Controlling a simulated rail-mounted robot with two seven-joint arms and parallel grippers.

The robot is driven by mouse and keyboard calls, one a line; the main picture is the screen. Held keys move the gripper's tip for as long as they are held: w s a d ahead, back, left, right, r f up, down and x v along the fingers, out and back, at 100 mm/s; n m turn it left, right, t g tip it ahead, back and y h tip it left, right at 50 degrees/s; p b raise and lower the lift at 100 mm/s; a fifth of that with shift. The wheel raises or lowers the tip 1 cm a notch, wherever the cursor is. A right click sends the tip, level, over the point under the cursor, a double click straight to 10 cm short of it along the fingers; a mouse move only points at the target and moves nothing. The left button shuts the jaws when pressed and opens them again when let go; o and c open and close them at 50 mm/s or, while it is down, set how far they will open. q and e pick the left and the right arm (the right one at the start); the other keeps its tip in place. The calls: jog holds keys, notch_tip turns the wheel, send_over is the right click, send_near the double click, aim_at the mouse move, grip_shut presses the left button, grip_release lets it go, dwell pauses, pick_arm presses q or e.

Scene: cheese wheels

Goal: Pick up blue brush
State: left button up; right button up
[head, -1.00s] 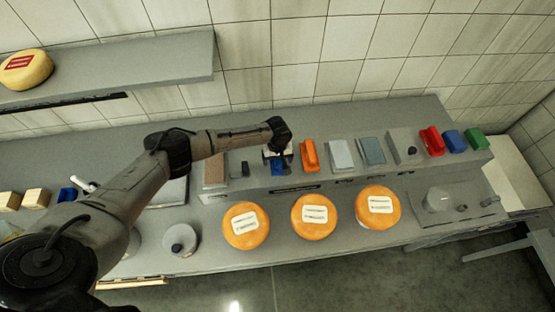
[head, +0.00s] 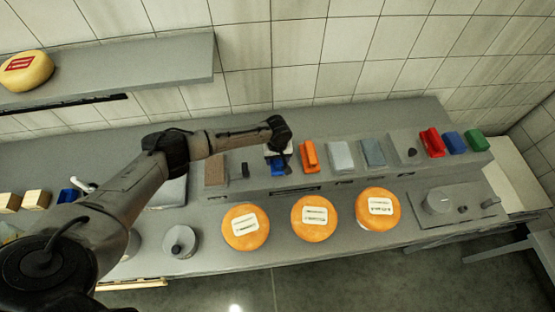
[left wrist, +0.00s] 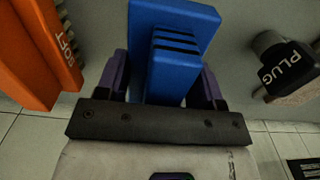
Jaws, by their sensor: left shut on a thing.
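The blue brush (head: 278,168) shows in the head view under my left gripper (head: 280,160), on the raised shelf at the back of the counter. In the left wrist view the blue brush (left wrist: 172,50) fills the space between the two dark fingers of my left gripper (left wrist: 163,85), which is shut on its handle. The gripper hides part of the brush in the head view. I cannot tell whether the brush is clear of the shelf. My right gripper is in neither view.
An orange brush (head: 309,155) stands just right of the blue brush; it also shows in the left wrist view (left wrist: 40,50). A dark plug (left wrist: 285,62) is on the other side. Three orange cheese wheels (head: 314,218) lie in front. Red (head: 432,142), blue and green blocks stand far right.

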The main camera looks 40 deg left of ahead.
pick_arm(q)
notch_tip(320, 180, up, 3)
jog(key=shift+f, duration=0.1)
jog(key=s+d+r, duration=0.6)
jog(key=d+r, duration=0.1)
jog(key=d, duration=0.2)
jog(key=shift+s+d+b, duration=0.35)
jog(key=shift+b, duration=0.05)
jog(key=o, duration=0.4)
jog(key=shift+c, duration=1.1)
